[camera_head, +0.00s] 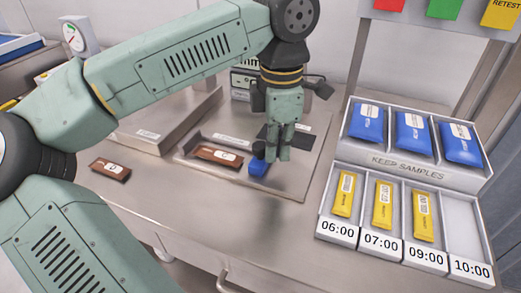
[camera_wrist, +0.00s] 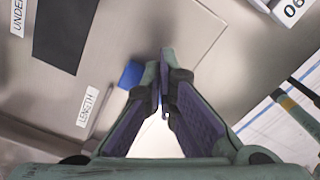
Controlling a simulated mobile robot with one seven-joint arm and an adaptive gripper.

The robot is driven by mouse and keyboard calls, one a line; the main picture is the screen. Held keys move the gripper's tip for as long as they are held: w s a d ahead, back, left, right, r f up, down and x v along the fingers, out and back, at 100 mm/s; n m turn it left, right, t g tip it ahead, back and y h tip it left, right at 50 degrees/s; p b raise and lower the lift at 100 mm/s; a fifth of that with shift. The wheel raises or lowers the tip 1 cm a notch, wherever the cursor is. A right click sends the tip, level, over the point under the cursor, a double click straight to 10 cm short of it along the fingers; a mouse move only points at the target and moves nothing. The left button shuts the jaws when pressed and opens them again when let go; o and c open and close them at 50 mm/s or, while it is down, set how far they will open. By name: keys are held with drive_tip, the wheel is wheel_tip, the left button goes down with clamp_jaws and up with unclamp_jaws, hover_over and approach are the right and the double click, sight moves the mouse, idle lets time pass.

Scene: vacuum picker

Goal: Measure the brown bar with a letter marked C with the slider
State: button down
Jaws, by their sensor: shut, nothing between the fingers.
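A brown bar (camera_head: 218,155) with a white label lies on the metal measuring plate (camera_head: 297,184), against the low ledge. Another brown bar (camera_head: 110,169) lies on the bench to the left. I cannot surely read the letter on either. The blue slider (camera_head: 259,168), with a dark part above it, sits at the right end of the bar on the plate. In the wrist view the slider (camera_wrist: 131,75) shows just left of the fingertips. My gripper (camera_head: 277,157) points down beside the slider, on its right. Its fingers (camera_wrist: 165,57) are shut and empty; I cannot tell whether they touch the slider.
A dark patch (camera_wrist: 65,32) and a "LENGTH" label (camera_wrist: 88,104) are on the plate. A raised metal box (camera_head: 150,131) stands left. A display partly hidden by my arm is behind. At right are trays of blue packets (camera_head: 412,134) and yellow packets (camera_head: 383,204).

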sight(256, 144)
drive_tip(key=shift+w+a, duration=0.25)
drive_tip(key=shift+a, duration=0.45)
drive_tip(key=shift+w+a, duration=0.2)
drive_tip(key=shift+a, duration=0.5)
drive_tip(key=shift+w+a, duration=0.25)
drive_tip(key=shift+a, duration=0.45)
idle(3.1)
drive_tip(key=shift+d, duration=0.1)
drive_tip(key=shift+s+d, duration=0.35)
drive_tip(key=shift+d, duration=0.55)
drive_tip(key=shift+r+p, duration=2.85)
drive_tip(key=shift+r, duration=1.2)
drive_tip(key=shift+f, duration=0.1)
